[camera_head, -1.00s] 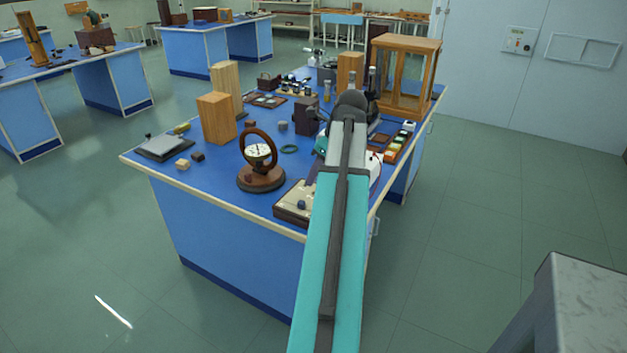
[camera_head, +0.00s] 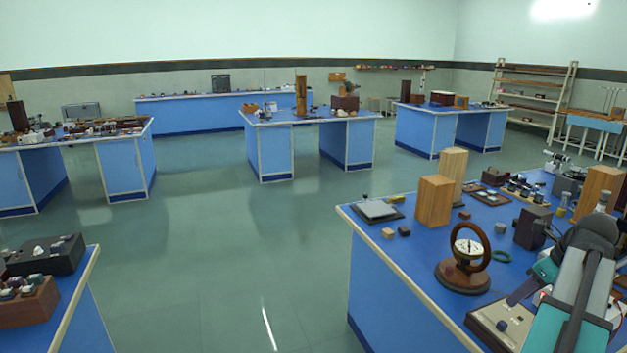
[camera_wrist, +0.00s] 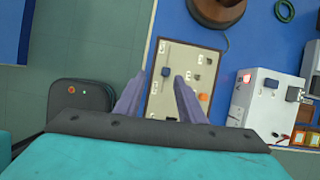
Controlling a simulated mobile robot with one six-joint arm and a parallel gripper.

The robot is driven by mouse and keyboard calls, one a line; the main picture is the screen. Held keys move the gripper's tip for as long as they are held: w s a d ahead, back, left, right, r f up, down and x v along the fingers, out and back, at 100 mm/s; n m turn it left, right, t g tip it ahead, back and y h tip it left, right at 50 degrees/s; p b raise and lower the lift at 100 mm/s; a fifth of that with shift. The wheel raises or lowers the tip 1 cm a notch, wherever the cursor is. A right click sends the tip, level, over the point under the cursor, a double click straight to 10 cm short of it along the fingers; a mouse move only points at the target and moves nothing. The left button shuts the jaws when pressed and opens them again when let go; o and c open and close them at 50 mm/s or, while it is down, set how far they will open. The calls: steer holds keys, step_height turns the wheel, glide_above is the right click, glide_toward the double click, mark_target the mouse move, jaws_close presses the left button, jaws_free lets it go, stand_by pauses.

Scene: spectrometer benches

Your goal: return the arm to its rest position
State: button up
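My arm reaches in from the lower right of the head view over the near blue bench (camera_head: 362,262). In the wrist view my gripper (camera_wrist: 158,88) points down with its two grey-purple fingers apart. Nothing shows between the fingertips except a beige-topped board (camera_wrist: 182,62) on the bench below. I cannot tell the height above it.
A round wooden-framed dial instrument (camera_head: 462,274) stands beside the board. Wooden blocks (camera_head: 434,202) stand farther back. A white box (camera_wrist: 262,100) sits right of the gripper. Another bench (camera_head: 82,290) is at lower left. Open floor (camera_head: 240,240) lies between benches.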

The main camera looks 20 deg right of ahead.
steer(key=w+a+f+n+g+y, duration=0.2)
steer(key=w+a+f+n+y, duration=0.1)
steer(key=w+a+f, duration=1.1)
steer(key=w+a+f+n+g+y, duration=0.2)
steer(key=a+f+n+g, duration=0.2)
steer(key=a+f, duration=1.5)
steer(key=s+a+f+n+g+h, duration=0.1)
steer(key=s+a+f+n, duration=0.25)
steer(key=a, duration=0.25)
steer(key=s+a+f+n+g, duration=0.1)
steer(key=s+a+f+n, duration=0.1)
steer(key=s+a+f, duration=0.4)
steer(key=s+a+f+n+g+h, duration=0.1)
steer(key=a+f+n+g, duration=0.2)
steer(key=a, duration=0.4)
steer(key=s+a+f+n+h, duration=0.1)
steer(key=s+f+n, duration=0.4)
steer(key=n, duration=0.5)
steer(key=s+a+f+n+t+h, duration=0.1)
steer(key=s+a+f+n+h, duration=0.1)
steer(key=s+f+n, duration=0.3)
steer(key=s+n, duration=0.3)
steer(key=n, duration=0.2)
steer(key=shift+f, duration=0.15)
